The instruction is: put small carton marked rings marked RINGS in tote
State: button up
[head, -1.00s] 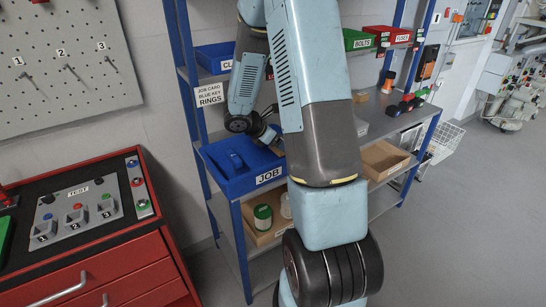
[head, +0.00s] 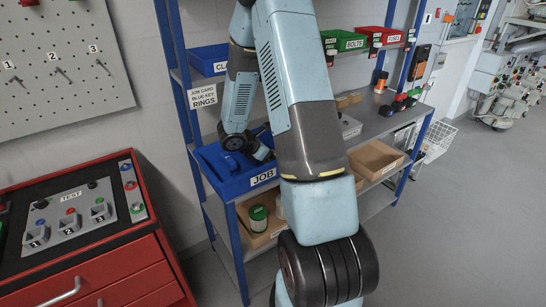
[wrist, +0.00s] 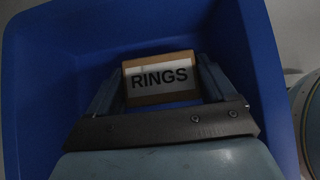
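The small carton marked RINGS (wrist: 160,79) is brown with a white label. In the wrist view it sits between the two fingers of my gripper (wrist: 161,68), which appear shut on its sides. Behind and around it are the walls of a blue tote (wrist: 42,65). In the head view the blue tote marked JOB (head: 238,186) stands on the shelf, with my gripper (head: 262,153) low over its right part. The carton is hidden in the head view. I cannot tell whether it touches the tote floor.
A blue bin (head: 208,60), a green BOLTS bin (head: 343,41) and a red FUSES bin (head: 388,36) are on the upper shelf. An open cardboard box (head: 376,160) stands right of my arm. A red cabinet (head: 110,262) is at the left.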

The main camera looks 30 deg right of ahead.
jog(key=shift+o, duration=1.4)
jog(key=v, duration=1.2)
jog(key=s+a+r+m+t+y, duration=0.2)
jog(key=s+a+r+m+y, duration=0.2)
jog(key=s+r+m, duration=0.5)
jog(key=s+a+r+m+t+y, duration=0.3)
jog(key=s+r+m, duration=0.6)
jog(key=s+r, duration=0.6)
jog(key=a+y, duration=0.2)
jog(key=a, duration=0.1)
jog(key=shift+r+m, duration=0.3)
jog(key=shift+s, duration=0.1)
jog(key=shift+c, duration=0.3)
